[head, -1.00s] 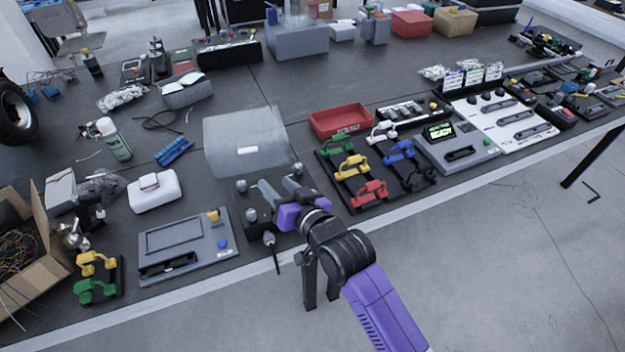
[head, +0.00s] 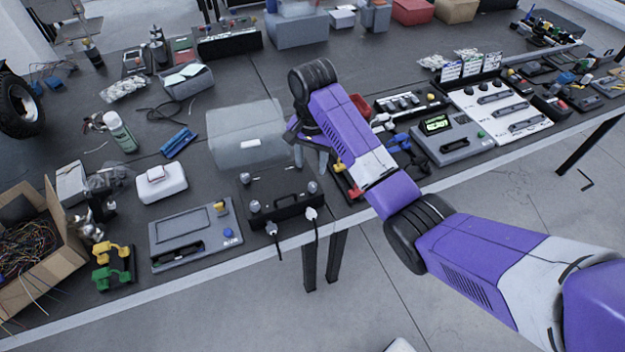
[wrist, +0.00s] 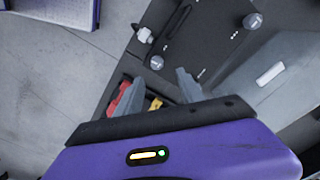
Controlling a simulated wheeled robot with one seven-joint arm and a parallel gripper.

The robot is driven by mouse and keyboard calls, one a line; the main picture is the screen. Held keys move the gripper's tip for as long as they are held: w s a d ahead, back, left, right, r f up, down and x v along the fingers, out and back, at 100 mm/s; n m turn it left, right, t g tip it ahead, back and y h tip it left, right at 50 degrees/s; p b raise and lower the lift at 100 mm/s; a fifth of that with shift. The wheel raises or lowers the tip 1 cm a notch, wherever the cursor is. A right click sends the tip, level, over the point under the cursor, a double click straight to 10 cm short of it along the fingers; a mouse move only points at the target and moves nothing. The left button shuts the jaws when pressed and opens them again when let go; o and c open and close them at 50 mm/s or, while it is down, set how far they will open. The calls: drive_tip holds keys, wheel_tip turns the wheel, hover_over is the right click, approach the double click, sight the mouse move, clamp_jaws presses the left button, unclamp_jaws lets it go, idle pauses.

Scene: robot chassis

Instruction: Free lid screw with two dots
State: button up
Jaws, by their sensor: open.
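A black lid panel (head: 290,188) with a handle lies at the table's front edge. Grey knob-like screws stand at its back left (head: 245,178), front left (head: 253,206) and right (head: 313,187). In the wrist view two of them show, one at the top (wrist: 252,20) and one near the middle (wrist: 157,62). Small white dots beside the screws are too small to count surely. My gripper (head: 310,160) is open and empty, above and behind the panel's right end. In the wrist view its fingers (wrist: 160,82) are apart, with no screw between them.
A translucent grey box (head: 230,150) stands just behind the panel. A rack with coloured handles (head: 350,180) is to the right, partly hidden by my arm. Cabled plugs (head: 311,214) are at the panel's front. A grey device (head: 190,237) is at left.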

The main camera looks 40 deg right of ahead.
sight(312, 184)
drive_tip(key=shift+s+f, duration=0.1)
drive_tip(key=shift+s, duration=0.2)
drive_tip(key=shift+f+p, duration=0.65)
drive_tip(key=shift+f, duration=3.15)
clamp_jaws()
